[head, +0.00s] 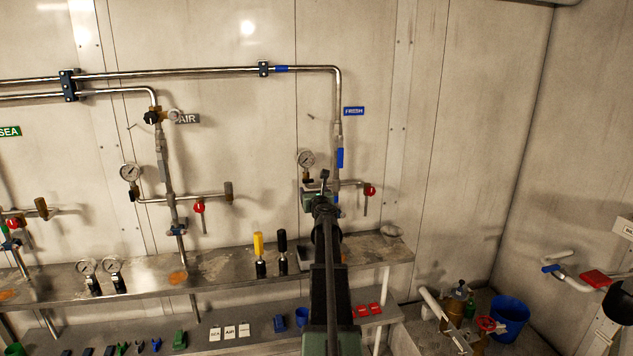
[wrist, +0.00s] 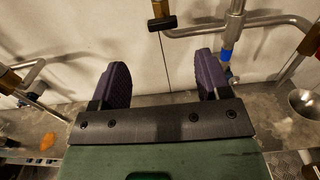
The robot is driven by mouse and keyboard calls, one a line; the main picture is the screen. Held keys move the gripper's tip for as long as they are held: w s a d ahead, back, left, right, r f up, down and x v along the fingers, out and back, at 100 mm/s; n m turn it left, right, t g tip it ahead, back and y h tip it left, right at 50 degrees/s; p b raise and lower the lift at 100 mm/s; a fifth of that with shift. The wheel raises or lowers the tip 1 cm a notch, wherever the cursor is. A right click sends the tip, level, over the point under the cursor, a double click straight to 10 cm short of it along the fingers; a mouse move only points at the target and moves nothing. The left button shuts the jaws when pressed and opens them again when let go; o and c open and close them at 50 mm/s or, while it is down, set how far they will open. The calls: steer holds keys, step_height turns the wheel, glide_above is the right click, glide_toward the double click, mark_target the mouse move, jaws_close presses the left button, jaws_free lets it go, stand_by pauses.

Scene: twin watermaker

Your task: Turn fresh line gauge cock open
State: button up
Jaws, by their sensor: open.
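The fresh line (head: 338,120) is a metal pipe coming down the wall beside the blue FRESH sign (head: 354,111). Its round gauge (head: 306,158) is on a short branch to the left. The gauge cock, a brass body with a black handle, shows at the top of the wrist view (wrist: 162,20); the black handle looks crosswise there.
A blue lever (head: 340,158) is on the fresh pipe, and a red-handled valve (head: 370,190) is on the right branch. A metal shelf (head: 215,266) runs below, with yellow and black bottle-like items (head: 259,255). The air line gauge (head: 130,172) is further left.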

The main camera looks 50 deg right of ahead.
mark_target(308, 182)
steer(key=x, duration=1.1)
steer(key=shift+s+d, duration=0.1)
steer(key=shift+s, duration=0.05)
steer(key=c, duration=0.9)
steer(key=shift+n, duration=0.4)
steer(key=n, duration=0.6)
steer(key=shift+n, duration=0.4)
